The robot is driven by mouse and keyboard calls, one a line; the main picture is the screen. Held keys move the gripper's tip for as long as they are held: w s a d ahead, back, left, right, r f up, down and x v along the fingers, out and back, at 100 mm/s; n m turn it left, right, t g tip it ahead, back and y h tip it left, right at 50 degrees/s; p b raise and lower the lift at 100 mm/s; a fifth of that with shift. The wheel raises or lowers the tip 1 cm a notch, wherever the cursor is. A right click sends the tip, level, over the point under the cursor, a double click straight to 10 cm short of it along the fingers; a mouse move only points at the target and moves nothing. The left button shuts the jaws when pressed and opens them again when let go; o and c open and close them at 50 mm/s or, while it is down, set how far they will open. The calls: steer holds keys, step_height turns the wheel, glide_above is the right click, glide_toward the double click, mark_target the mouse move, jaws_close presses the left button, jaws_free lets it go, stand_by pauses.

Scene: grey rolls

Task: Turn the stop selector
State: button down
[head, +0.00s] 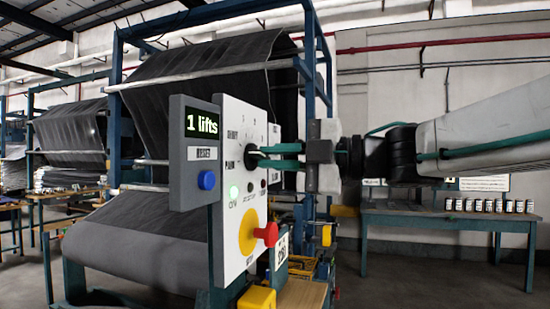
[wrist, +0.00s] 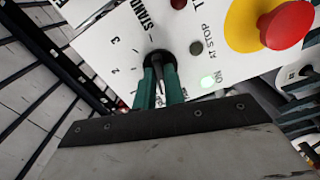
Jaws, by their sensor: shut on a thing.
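The black stop selector (wrist: 167,58) sits on a white control panel (head: 238,200), with the numbers 1, 2 and 3 and the word STAND printed around it. My gripper (wrist: 160,78) has its two green fingers on either side of the selector's dark grip and is shut on it. Where the selector points is hard to tell. A display (head: 202,123) beside the panel reads "1 lifts".
A red push button (head: 267,234) on a yellow disc (head: 247,232) juts out below the selector. A green lamp (wrist: 211,80) marked ON is lit; the AT STOP lamp (wrist: 196,47) is dark. A blue button (head: 207,180) is under the display. A grey roll (head: 140,238) stands behind.

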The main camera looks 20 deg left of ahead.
steer(key=n, duration=0.4)
steer(key=shift+n, duration=0.4)
stand_by(0.4)
steer(key=c, duration=1.5)
jaws_free()
steer(key=d, duration=0.8)
steer(key=shift+s, duration=0.25)
steer(key=shift+a, duration=0.1)
